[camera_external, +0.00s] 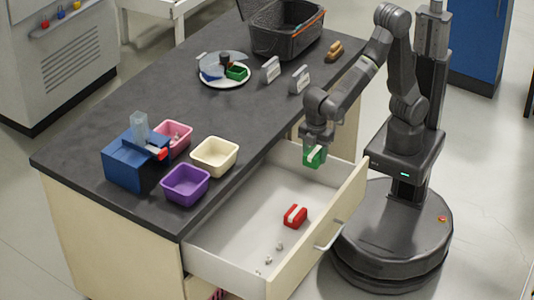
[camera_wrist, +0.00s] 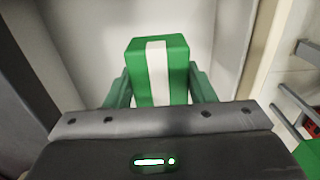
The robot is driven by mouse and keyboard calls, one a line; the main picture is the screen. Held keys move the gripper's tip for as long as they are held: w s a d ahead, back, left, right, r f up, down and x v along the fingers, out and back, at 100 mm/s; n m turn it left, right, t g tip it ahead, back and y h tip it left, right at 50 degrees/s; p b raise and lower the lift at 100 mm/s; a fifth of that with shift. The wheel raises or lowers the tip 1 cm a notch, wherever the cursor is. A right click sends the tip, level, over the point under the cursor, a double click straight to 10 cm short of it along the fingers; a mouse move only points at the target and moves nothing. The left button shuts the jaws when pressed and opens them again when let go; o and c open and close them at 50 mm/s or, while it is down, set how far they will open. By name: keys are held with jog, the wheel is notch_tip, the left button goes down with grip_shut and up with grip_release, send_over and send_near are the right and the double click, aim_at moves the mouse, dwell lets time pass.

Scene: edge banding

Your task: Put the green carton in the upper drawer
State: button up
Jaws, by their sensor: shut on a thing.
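The green carton (camera_external: 314,157) has a white stripe. It hangs under my gripper (camera_external: 316,145), over the right rear part of the open upper drawer (camera_external: 235,220). The wrist view shows the green carton (camera_wrist: 158,70) between the two fingers of my gripper (camera_wrist: 158,88), which are shut on it. The pale drawer inside lies behind it in that view. I cannot tell how far the carton is above the drawer floor.
A red carton (camera_external: 295,216) and several small grey bits lie in the drawer. Purple (camera_external: 185,184), cream (camera_external: 215,155) and pink bins stand on the dark counter (camera_external: 150,95) with a blue box (camera_external: 130,165). A black basket (camera_external: 285,30) stands at the back.

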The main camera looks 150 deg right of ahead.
aim_at(312, 202)
notch_tip(312, 202, down, 18)
jog(key=shift+r+b, duration=0.2)
jog(key=shift+b, duration=0.55)
jog(key=shift+f, duration=0.15)
jog(key=o, duration=1)
notch_tip(312, 202, up, 12)
jog(key=shift+r+p, duration=0.15)
jog(key=shift+p, duration=0.7)
